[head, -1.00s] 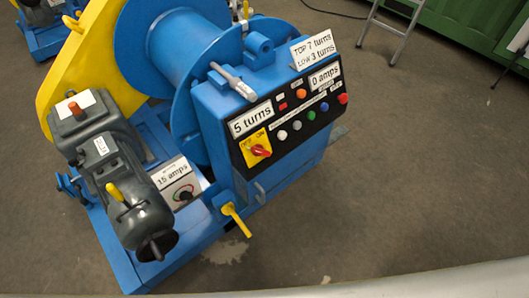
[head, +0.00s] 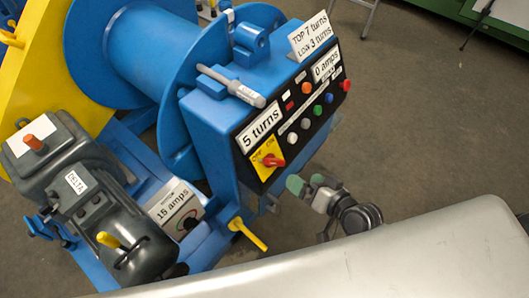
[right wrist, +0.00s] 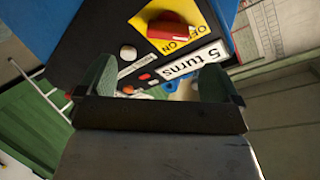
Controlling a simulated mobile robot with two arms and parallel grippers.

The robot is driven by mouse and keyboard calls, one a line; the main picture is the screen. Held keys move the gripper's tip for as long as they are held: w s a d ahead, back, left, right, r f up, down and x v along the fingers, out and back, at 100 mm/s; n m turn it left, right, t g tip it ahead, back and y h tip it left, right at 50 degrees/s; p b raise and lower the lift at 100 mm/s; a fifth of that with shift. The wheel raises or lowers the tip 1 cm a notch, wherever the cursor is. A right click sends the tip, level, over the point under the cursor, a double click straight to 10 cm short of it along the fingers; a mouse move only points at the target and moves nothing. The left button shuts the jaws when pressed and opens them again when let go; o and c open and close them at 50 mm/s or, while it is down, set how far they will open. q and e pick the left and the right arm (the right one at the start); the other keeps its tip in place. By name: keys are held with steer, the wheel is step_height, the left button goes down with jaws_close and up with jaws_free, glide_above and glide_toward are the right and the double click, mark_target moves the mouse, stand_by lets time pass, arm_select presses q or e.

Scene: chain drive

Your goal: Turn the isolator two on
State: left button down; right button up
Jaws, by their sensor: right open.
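The isolator is a red rotary handle (head: 274,161) on a yellow plate (head: 262,152) marked OFF and ON, at the lower left of the black control panel. In the right wrist view the red handle (right wrist: 172,27) is at the top, lying across the plate. Which setting it points to I cannot tell for sure. My right gripper (head: 306,183) has green fingertips and is just right of and below the handle, apart from it. In the right wrist view both fingers (right wrist: 157,77) are spread with nothing between them. My left gripper is out of view.
The blue cabinet (head: 205,125) carries several coloured buttons and label cards beside the isolator. A grey rod (head: 232,86) lies on top. A yellow lever (head: 248,234) juts out below, and a grey motor (head: 115,220) stands at left. Floor is open at right.

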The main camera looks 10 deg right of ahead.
mark_target(278, 161)
steer(key=x, duration=0.3)
steer(key=r+x, duration=0.1)
steer(key=x, duration=0.5)
steer(key=shift+w+a+r, duration=0.15)
steer(key=shift+w+a, duration=0.05)
steer(key=shift+a, duration=0.05)
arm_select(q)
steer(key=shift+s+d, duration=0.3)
arm_select(e)
steer(key=shift+w+a+f, duration=0.25)
steer(key=shift+w+a, duration=0.1)
steer(key=shift+w, duration=0.2)
steer(key=shift+c, duration=0.4)
